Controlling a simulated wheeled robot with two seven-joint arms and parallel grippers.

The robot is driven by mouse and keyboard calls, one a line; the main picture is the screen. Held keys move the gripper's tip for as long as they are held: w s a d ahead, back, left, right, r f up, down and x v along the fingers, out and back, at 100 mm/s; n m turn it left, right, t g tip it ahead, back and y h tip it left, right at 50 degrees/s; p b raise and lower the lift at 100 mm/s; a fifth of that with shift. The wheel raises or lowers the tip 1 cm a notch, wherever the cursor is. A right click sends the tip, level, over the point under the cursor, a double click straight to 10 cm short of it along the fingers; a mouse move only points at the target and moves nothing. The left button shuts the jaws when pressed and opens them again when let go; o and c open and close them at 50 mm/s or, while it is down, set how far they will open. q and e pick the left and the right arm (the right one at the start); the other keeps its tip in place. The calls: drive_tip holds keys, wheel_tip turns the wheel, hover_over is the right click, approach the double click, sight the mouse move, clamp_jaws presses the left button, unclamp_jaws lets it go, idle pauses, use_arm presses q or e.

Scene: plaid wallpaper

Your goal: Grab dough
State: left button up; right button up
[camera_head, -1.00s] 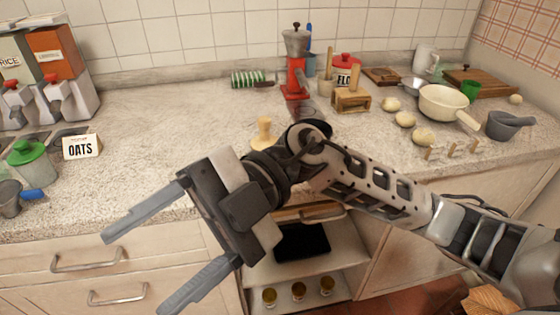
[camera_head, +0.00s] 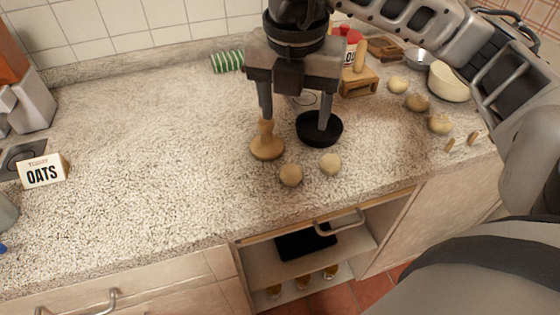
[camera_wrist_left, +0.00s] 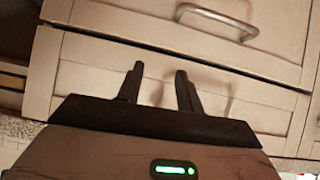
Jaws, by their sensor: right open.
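Two pale round dough balls lie on the speckled counter, one at the left (camera_head: 291,175) and one at the right (camera_head: 330,164), near the front edge. More dough-like balls lie at the right: an upper (camera_head: 398,84), a middle (camera_head: 417,102) and a lower one (camera_head: 440,123). My right gripper (camera_head: 297,122) points down, open and empty, just behind the two front balls. Its left finger is over a wooden tamper-like tool and its right finger is over a black bowl. My left gripper (camera_wrist_left: 159,70) is open and empty in the wrist view, facing drawer fronts.
The wooden tool (camera_head: 267,148) and the black bowl (camera_head: 309,137) stand close behind the front balls. A wooden block holder (camera_head: 361,83) and a cream pot (camera_head: 450,84) are further right. The counter's left middle is clear.

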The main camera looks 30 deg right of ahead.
hover_over(292, 176)
drive_tip(key=s, duration=0.1)
wheel_tip(292, 176, down, 9)
drive_tip(key=shift+s+a, duration=0.1)
drive_tip(key=shift+w+f+p, duration=0.1)
drive_tip(key=shift+w+f, duration=0.05)
drive_tip(key=shift+f, duration=0.75)
drive_tip(key=shift+w+f+p, duration=0.15)
drive_tip(key=shift+w+f, duration=0.05)
drive_tip(key=shift+f, duration=0.75)
drive_tip(key=shift+w+f+p, duration=0.1)
drive_tip(key=shift+w+f, duration=0.05)
drive_tip(key=shift+f, duration=0.75)
drive_tip(key=shift+c, duration=0.3)
drive_tip(key=c, duration=1)
